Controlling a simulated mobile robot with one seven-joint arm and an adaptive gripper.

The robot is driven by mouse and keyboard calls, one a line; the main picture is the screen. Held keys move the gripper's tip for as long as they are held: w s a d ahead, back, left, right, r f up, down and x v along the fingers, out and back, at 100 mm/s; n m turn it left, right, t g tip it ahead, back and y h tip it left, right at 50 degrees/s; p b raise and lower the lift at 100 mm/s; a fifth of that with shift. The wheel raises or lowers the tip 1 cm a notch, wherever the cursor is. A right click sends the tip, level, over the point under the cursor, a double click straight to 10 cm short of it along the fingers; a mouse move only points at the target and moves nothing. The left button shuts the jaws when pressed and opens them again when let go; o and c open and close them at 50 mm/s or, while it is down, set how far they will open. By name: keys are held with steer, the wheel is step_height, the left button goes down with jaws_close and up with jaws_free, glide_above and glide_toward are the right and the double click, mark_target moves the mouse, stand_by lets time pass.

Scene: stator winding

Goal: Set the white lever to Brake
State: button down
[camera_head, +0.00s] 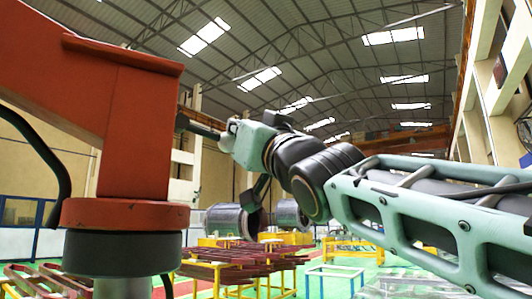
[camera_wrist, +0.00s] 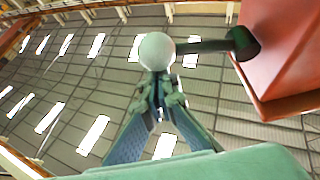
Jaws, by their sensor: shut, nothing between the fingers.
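The white lever shows in the wrist view as a white ball knob (camera_wrist: 155,51) on a dark rod (camera_wrist: 205,46). The rod runs level to the right into a dark hub on the side of the orange-red machine (camera_wrist: 290,60). My gripper (camera_wrist: 158,84) is shut and empty, its fingertips together just below the knob in the picture. I cannot tell whether they touch it. In the head view the dark rod (camera_head: 202,130) sticks out of the machine's right side toward my gripper (camera_head: 230,138), and the knob is small and partly lost against the gripper. No Brake marking is readable.
The orange-red machine arm (camera_head: 140,130) fills the left of the head view, above a dark round base (camera_head: 122,252). Dark red bars on a yellow stand (camera_head: 235,255) and metal cylinders (camera_head: 230,220) lie far behind. The space above the lever looks clear.

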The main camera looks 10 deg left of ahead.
steer(key=shift+s+f+b, duration=0.15)
steer(key=shift+f+b, duration=0.8)
steer(key=shift+f, duration=0.65)
steer(key=shift+a, duration=0.1)
